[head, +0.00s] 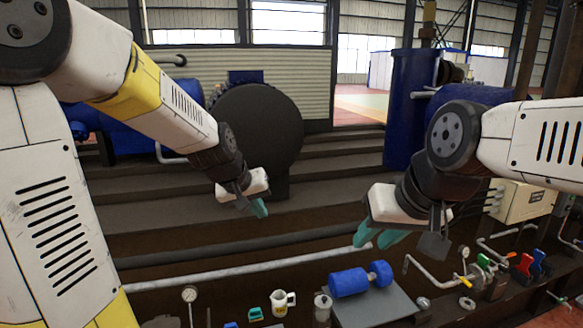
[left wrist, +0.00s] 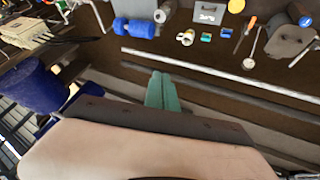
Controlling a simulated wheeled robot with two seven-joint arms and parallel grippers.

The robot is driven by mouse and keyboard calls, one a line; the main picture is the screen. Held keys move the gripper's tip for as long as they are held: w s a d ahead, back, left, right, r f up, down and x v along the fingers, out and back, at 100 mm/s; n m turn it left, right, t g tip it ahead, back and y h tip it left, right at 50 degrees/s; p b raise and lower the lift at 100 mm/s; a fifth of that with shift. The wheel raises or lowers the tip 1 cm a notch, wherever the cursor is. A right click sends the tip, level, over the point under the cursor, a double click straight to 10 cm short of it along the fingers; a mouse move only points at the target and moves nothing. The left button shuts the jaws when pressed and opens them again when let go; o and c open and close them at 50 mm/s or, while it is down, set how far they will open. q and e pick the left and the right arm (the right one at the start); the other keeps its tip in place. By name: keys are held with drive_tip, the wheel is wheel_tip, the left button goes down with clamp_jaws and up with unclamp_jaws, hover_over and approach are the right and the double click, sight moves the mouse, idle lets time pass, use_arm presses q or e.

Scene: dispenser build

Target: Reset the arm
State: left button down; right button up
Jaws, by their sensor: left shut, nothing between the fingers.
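My left gripper (head: 259,208) hangs in mid-air left of centre in the head view, above the dark stepped floor and well behind the front bench. Its teal fingers are together, with nothing between them. In the left wrist view the closed fingers (left wrist: 161,92) point toward a pale pipe and the bench items, clear of them. My right gripper (head: 374,240) is at centre right in the head view, above and behind a blue dumbbell-shaped part (head: 361,280). Its two teal fingers look spread apart and I see nothing between them.
The blue part lies on a grey plate (head: 378,308). A white mug (head: 283,303), a small jar (head: 322,308) and a gauge (head: 189,296) stand to its left. Pipes and coloured valve handles (head: 525,264) lie at right. A blue tank (head: 405,110) stands behind.

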use_arm(q)
drive_tip(key=s+a+r, duration=0.3)
drive_tip(key=s, duration=0.7)
drive_tip(key=s+a+r+m+y, duration=0.1)
drive_tip(key=s+a+r, duration=0.2)
drive_tip(key=s, duration=0.7)
drive_tip(key=shift+s+m, duration=0.25)
drive_tip(key=shift+m, duration=0.05)
drive_tip(key=shift+a+r, duration=0.1)
